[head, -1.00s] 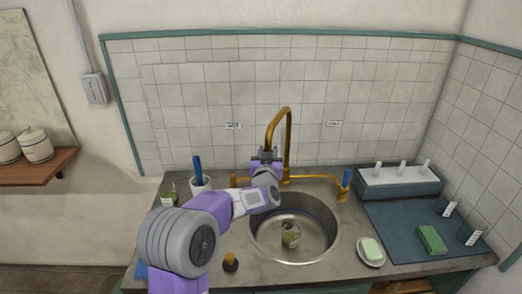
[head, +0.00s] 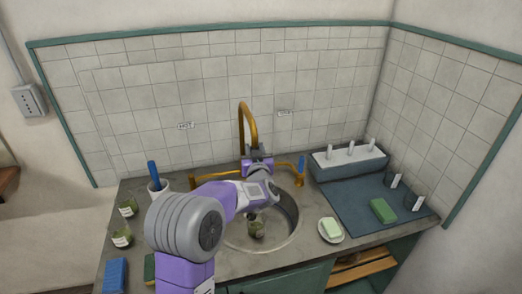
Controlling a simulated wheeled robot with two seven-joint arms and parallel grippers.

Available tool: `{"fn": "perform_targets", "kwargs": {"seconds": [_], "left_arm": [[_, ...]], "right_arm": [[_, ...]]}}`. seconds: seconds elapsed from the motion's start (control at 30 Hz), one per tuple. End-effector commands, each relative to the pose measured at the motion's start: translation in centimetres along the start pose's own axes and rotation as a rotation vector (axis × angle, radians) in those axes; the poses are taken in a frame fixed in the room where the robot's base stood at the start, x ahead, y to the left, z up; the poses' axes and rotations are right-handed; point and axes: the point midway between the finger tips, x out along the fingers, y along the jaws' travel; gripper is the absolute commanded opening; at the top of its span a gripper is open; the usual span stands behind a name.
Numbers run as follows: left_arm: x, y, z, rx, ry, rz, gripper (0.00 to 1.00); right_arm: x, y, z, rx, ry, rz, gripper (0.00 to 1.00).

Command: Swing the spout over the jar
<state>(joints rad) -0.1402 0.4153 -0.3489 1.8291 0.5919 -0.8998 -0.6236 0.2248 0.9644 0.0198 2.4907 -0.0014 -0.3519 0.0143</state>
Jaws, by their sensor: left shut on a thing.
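The brass spout (head: 243,112) arches up behind the sink, its free end bending down towards the front right. My left gripper (head: 258,163) is shut on the spout's free end. A small greenish jar with a pale label (head: 255,228) stands upright in the round metal sink (head: 291,229). In the head view the spout's end is in line above the jar, but the gripper hides the outlet and I cannot tell the exact depth. My left forearm covers the sink's left part. My right gripper is not in view.
A soap dish (head: 331,236), a blue-grey mat (head: 350,200) and a rack (head: 350,168) lie further right.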

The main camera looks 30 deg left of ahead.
Motion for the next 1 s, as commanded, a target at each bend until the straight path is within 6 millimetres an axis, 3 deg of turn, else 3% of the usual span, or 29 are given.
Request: {"fn": "perform_targets", "kwargs": {"seconds": [0.03,0.33,0.37,0.5,0.8,1.0], "left_arm": [[0.3,-0.2,-0.7,-0.002,0.016,-0.006,0.0],[0.2,0.0,-0.7,-0.002,0.018,-0.002,0.0],[0.2,0.0,-0.7,-0.002,0.018,-0.002,0.39],[0.1,0.1,-0.6,-0.002,0.014,-0.001,0.57],[-0.1,0.1,-0.4,-0.002,0.01,0.001,0.57],[-2.4,0.2,-0.5,-0.003,0.009,0.003,0.57]], "right_arm": [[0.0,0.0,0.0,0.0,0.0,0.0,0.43],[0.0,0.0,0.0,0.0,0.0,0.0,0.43],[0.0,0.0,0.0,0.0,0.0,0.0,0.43],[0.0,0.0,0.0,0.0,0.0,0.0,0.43],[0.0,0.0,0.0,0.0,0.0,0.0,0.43],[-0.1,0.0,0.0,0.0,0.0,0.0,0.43]]}}
